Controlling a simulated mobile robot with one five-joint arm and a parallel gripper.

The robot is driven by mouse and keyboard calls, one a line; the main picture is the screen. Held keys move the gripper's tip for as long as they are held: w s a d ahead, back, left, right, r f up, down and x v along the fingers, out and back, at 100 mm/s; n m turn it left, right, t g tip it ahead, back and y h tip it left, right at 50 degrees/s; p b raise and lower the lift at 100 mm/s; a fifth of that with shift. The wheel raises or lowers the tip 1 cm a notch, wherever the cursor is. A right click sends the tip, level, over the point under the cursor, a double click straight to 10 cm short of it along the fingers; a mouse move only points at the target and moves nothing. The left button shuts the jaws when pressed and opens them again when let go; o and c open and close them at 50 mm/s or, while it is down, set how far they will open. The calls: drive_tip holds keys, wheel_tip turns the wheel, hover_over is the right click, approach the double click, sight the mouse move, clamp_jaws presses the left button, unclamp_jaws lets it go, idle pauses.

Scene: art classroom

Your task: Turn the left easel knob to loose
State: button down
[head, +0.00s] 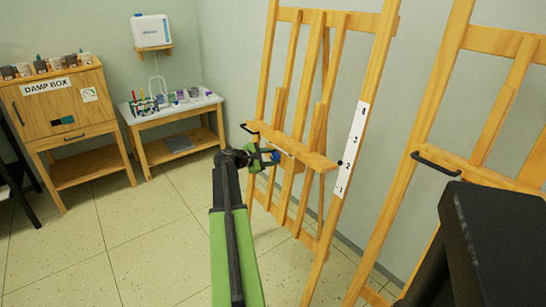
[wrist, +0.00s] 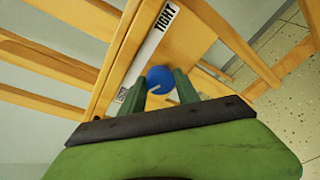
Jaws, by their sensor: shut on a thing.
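The left easel (head: 383,50) is a wooden frame with a tray ledge across its middle. Its round blue knob (wrist: 160,77) sits between my gripper's green fingertips in the wrist view, and a pale mark shows on its near side. In the head view the knob (head: 275,157) is a small blue spot below the ledge, partly hidden by my gripper (head: 266,156). My gripper is shut on the knob. A white label strip (wrist: 150,45) beside the knob reads TIGHT at its upper end. Its lower end is too small to read.
A second easel (head: 455,40) with a black handle (head: 436,163) stands at the right. A white number strip (head: 351,150) runs along the left easel's right leg. A damp box cabinet (head: 60,107) and a supply table (head: 172,115) stand at the left. The tiled floor between is clear.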

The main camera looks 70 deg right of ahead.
idle(0.3)
drive_tip(key=c, duration=0.9)
unclamp_jaws()
drive_tip(key=p+v, duration=0.6)
drive_tip(key=v, duration=1.1)
drive_tip(key=shift+a, duration=0.15)
drive_tip(key=shift+r, duration=0.1)
